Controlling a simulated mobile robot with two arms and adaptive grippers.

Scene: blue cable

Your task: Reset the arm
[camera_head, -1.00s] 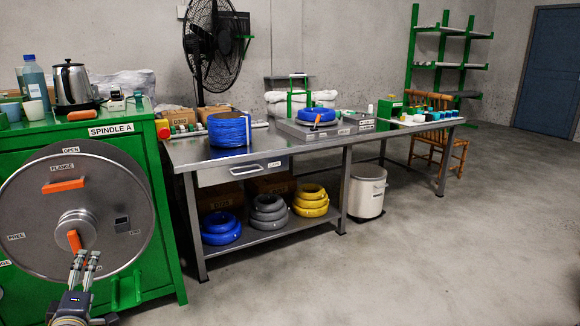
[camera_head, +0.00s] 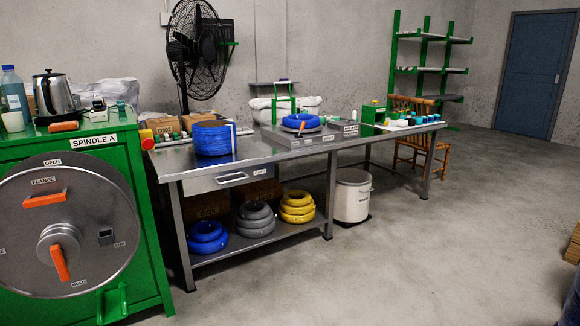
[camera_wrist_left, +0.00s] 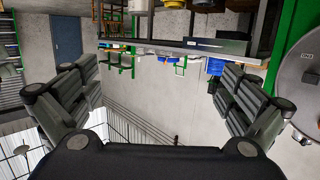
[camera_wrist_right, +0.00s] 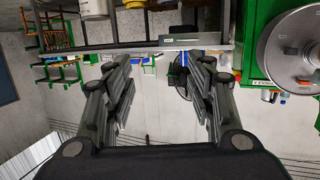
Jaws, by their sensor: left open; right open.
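My left gripper (camera_wrist_left: 160,100) shows in the left wrist view, its two fingers spread wide with nothing between them. My right gripper (camera_wrist_right: 160,95) shows in the right wrist view, also open and empty. Neither gripper shows in the head view now. Both wrist views show the room upside down. A blue cable coil (camera_head: 212,138) stands on the metal workbench (camera_head: 262,150). Another blue coil (camera_head: 301,121) lies on a grey device further right on the bench. Both grippers are apart from these things.
The green Spindle A cabinet (camera_head: 137,185) with its round steel flange (camera_head: 100,215) stands at the left. Blue (camera_head: 207,238), grey (camera_head: 255,219) and yellow coils (camera_head: 297,206) lie on the bench's lower shelf. A white bin (camera_head: 352,196) stands beneath the bench. The floor (camera_head: 440,240) at right is open.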

